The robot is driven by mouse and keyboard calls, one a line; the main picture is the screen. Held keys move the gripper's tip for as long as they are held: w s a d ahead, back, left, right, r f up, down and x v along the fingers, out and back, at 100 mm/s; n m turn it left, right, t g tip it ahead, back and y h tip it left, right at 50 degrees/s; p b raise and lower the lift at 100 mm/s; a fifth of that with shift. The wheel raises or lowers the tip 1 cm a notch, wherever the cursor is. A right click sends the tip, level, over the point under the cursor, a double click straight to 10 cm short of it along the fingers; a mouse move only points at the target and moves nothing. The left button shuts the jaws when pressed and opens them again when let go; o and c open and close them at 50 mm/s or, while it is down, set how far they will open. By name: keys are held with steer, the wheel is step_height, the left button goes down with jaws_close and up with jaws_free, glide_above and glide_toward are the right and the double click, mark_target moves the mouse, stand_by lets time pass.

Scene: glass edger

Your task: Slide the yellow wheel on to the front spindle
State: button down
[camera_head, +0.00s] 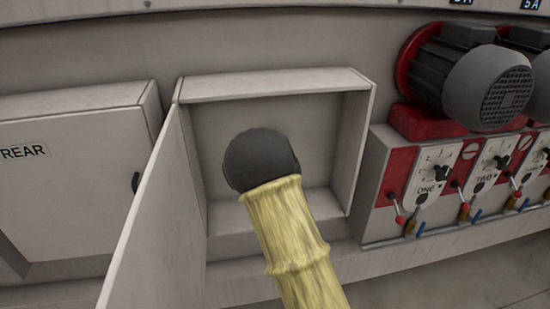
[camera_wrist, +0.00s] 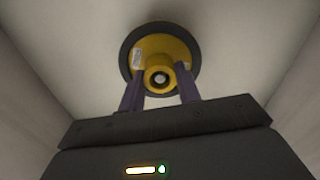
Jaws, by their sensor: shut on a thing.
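The yellow wheel (camera_wrist: 178,48) shows in the wrist view, with a dark rim, a small white label and a yellow hub around a pale round centre. My gripper (camera_wrist: 161,84) is shut on the wheel's hub, with one finger on each side. In the head view my arm and its dark wrist reach into an open cabinet (camera_head: 361,140) and hide the gripper and the wheel. The front spindle is not clearly seen. A pale round end shows in the hub's centre, but I cannot tell whether it is the spindle.
The cabinet's door (camera_head: 160,215) stands open on the left. A closed box marked REAR (camera_head: 65,165) is further left. Grey motors (camera_head: 480,85) on red mounts and a panel of levers and dials (camera_head: 433,172) are on the right. The cabinet walls enclose my wrist closely.

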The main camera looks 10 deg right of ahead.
steer(key=shift+w, duration=1.1)
steer(key=c, duration=0.9)
jaws_free()
steer(key=s+b, duration=0.5)
steer(key=s, duration=1.2)
steer(key=shift+s, duration=0.2)
steer(key=shift+f, duration=0.1)
